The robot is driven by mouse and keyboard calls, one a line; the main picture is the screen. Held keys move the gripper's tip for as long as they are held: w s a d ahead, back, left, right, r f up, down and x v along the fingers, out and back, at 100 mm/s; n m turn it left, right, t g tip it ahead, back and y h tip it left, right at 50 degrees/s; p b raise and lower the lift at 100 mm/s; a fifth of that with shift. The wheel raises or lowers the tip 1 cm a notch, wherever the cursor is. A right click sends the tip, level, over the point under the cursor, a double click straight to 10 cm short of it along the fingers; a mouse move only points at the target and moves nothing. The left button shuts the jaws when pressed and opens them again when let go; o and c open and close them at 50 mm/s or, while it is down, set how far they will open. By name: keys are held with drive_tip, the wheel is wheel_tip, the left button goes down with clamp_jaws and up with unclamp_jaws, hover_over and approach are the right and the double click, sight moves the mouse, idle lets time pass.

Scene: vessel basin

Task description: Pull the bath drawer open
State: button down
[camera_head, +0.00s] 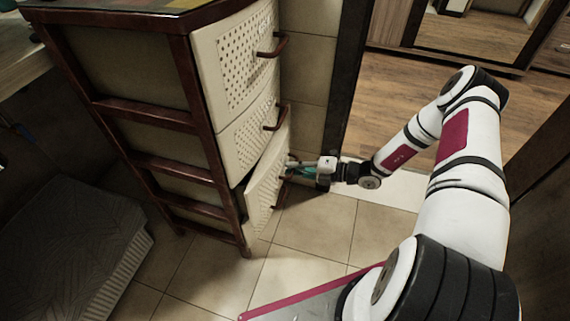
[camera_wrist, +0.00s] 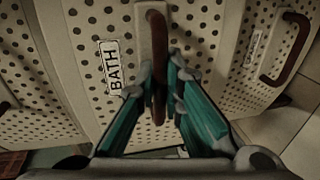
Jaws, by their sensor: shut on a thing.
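The bath drawer (camera_head: 262,187) is the low perforated cream drawer of a brown-framed cabinet. Its front stands out from the frame, with a dark gap above it, so it is partly open. In the wrist view, the drawer front (camera_wrist: 85,30) carries a "BATH" label (camera_wrist: 112,68). Its brown bar handle (camera_wrist: 157,50) runs between the teal fingers of my gripper (camera_wrist: 160,85), which is shut on it. In the head view, my gripper (camera_head: 293,169) is at the drawer's front, and the grip itself is small and partly hidden.
Two drawers above, the top one (camera_head: 238,60) and the middle one (camera_head: 250,135), are closed, with protruding brown handles. A grey textured mat-like block (camera_head: 65,245) lies at the left. Tiled floor (camera_head: 315,225) in front of the cabinet is clear. A doorway to wooden floor (camera_head: 400,95) is behind.

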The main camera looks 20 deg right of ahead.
drive_tip(key=f+v, duration=0.2)
drive_tip(key=v, duration=0.8)
drive_tip(key=f+v, duration=0.2)
drive_tip(key=v, duration=0.9)
drive_tip(key=shift+s+d+f+b, duration=0.2)
drive_tip(key=shift+s+d+b, duration=0.1)
drive_tip(key=shift+d, duration=0.15)
drive_tip(key=c, duration=1.7)
unclamp_jaws()
drive_tip(key=v, duration=1.2)
